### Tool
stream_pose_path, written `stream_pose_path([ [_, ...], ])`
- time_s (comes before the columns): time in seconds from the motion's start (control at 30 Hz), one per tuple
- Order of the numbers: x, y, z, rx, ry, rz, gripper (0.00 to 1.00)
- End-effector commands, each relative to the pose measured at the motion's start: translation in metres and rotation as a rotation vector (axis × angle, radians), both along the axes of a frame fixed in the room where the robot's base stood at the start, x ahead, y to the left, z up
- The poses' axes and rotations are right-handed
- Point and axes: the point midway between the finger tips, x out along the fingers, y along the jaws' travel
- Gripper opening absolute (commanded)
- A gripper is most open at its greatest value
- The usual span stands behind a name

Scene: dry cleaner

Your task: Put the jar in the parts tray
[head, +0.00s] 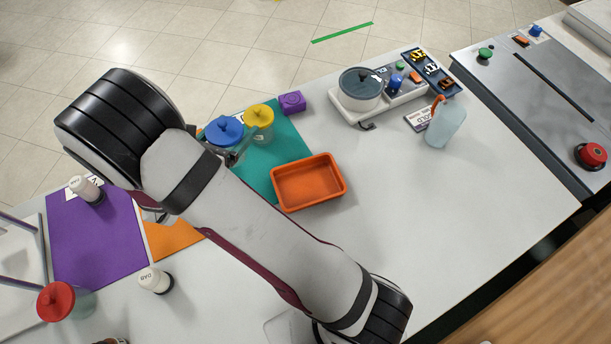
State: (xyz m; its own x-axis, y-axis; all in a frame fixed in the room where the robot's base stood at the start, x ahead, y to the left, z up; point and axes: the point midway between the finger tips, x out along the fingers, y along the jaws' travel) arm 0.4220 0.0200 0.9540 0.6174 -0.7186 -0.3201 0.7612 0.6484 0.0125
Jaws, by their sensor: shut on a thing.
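A clear jar with a blue lid (223,129) is at the teal mat, partly hidden behind my arm. My gripper (238,154) shows only in part at this jar's lower right side. It appears shut on the blue-lidded jar; the fingers' contact is mostly hidden, and I cannot tell whether the jar is lifted. A jar with a yellow lid (259,120) stands close to its right. A jar with a red lid (57,301) stands at the lower left. The orange tray (335,195), which looks like the parts tray, is empty and lies right of my gripper.
A purple block (292,102) lies behind the teal mat (291,141). White bottles stand near the purple mat (98,240). The table right of the orange tray is clear.

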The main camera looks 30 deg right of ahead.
Motion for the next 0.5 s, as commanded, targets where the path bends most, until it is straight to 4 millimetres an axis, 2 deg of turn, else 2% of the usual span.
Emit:
stream_pose_path([
  [0.1, -0.023, -0.040, -0.004, 0.002, -0.001, -0.125, 0.06],
  [0.3, -0.071, -0.099, -0.008, -0.003, -0.009, -0.336, 0.06],
  [0.5, -0.106, -0.131, -0.007, -0.015, -0.019, -0.470, 0.06],
])
